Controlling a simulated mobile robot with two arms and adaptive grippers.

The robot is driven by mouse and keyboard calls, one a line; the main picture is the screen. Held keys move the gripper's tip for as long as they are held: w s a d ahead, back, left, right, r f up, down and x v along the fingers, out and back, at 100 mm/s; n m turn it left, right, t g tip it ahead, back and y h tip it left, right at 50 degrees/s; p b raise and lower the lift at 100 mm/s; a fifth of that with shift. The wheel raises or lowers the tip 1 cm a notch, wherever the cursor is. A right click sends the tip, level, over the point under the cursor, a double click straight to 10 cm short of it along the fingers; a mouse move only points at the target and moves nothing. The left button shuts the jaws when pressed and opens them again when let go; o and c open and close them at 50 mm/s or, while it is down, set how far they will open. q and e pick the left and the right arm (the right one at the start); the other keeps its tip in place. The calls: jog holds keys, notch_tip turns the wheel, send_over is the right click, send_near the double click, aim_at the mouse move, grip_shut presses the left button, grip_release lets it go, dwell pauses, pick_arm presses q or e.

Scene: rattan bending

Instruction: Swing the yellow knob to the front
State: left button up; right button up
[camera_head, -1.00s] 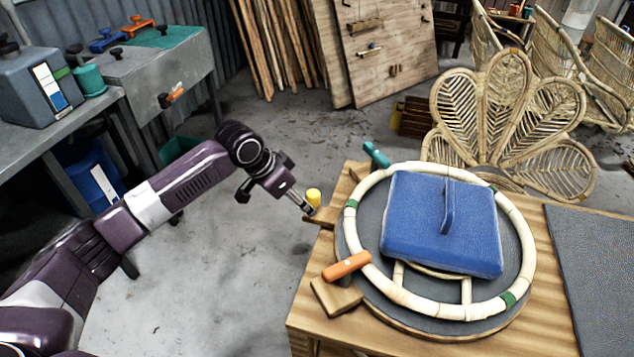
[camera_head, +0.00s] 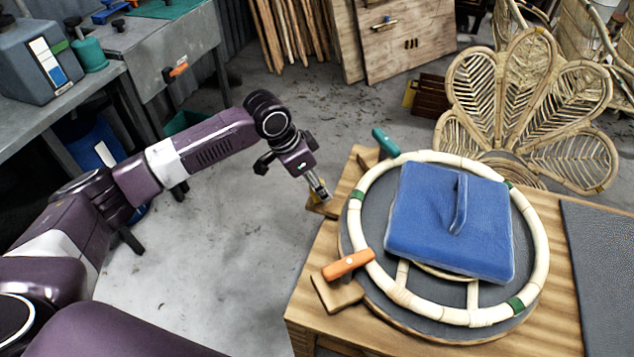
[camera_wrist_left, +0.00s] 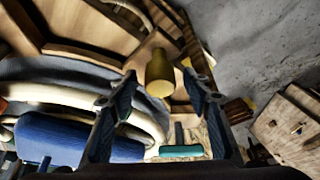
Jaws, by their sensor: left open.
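The yellow knob (camera_wrist_left: 160,74) shows in the left wrist view between the two fingers of my left gripper (camera_wrist_left: 159,82). The fingers stand apart, with visible gaps on both sides of the knob. In the head view my left gripper (camera_head: 320,190) is at the left edge of the wooden table and hides most or all of the knob. Its fingers point down toward a small wooden block there. My right gripper is in neither view.
A round rattan ring (camera_head: 535,230) surrounds a blue pad (camera_head: 440,220) on the table (camera_head: 590,325). A teal handle (camera_head: 385,143) and an orange handle (camera_head: 347,265) stand at the ring's edge. A grey workbench (camera_head: 110,75) is at upper left. Open floor lies between.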

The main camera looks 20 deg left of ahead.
pick_arm(q)
grip_shut()
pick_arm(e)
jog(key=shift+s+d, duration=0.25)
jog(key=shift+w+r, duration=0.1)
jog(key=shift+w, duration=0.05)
